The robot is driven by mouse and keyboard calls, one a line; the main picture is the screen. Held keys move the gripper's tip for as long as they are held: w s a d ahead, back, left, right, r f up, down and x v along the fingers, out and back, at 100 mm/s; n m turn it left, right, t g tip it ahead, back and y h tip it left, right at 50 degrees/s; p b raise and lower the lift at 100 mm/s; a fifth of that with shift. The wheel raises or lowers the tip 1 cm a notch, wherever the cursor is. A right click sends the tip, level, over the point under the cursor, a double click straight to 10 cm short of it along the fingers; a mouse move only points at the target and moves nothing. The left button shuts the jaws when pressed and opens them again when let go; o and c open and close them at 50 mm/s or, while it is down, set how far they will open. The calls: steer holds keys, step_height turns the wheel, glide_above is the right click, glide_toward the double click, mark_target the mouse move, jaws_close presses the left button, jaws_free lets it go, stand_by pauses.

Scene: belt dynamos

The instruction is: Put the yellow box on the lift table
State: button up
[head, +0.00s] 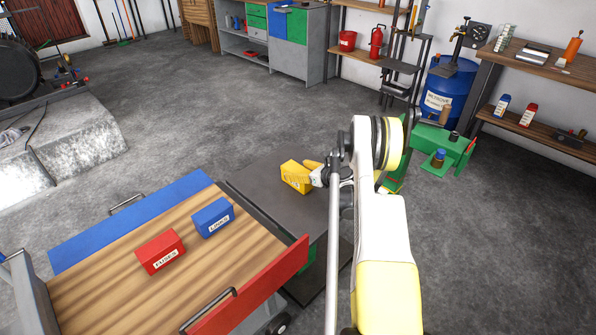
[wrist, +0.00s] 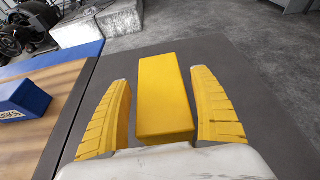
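The yellow box (head: 296,176) sits on the dark grey top of the lift table (head: 265,166), near its middle. In the wrist view the yellow box (wrist: 165,95) lies between the two yellow fingers of my gripper (wrist: 165,100). A gap shows between the box and each finger, so the gripper is open around it. In the head view my gripper (head: 314,172) reaches the box from the right and hides part of its right side.
A wooden-topped cart (head: 90,290) adjoins the table on the left, with a red box (head: 160,251) and a blue box (head: 213,217) on it. Its raised red panel (head: 260,290) borders the front. Green equipment (head: 440,148) stands beyond my arm. Open floor lies behind the table.

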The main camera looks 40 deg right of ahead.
steer(key=shift+r, duration=0.2)
steer(key=a+p+v, duration=0.1)
steer(key=p+v, duration=0.3)
steer(key=v, duration=0.8)
steer(key=w+a+r+n+g+y, duration=0.1)
steer(key=w+a+r+n, duration=0.25)
steer(key=r, duration=0.25)
steer(key=w+a+r+n+g, duration=0.1)
steer(key=w+a+r+n, duration=0.1)
steer(key=a+r+n, duration=0.25)
steer(key=s+a+r+n+g, duration=0.3)
steer(key=a+r+n, duration=0.75)
steer(key=a, duration=0.65)
steer(key=s+a+r+n+h, duration=0.1)
steer(key=s+a+r+n, duration=0.2)
steer(key=s+a+n, duration=0.5)
steer(key=s+a+r+n+g+h, duration=0.1)
steer(key=s+a+r+n, duration=0.3)
steer(key=s+a+n, duration=0.4)
steer(key=shift+s+a+n, duration=0.25)
steer(key=shift+s+n, duration=0.1)
steer(key=shift+s, duration=3.05)
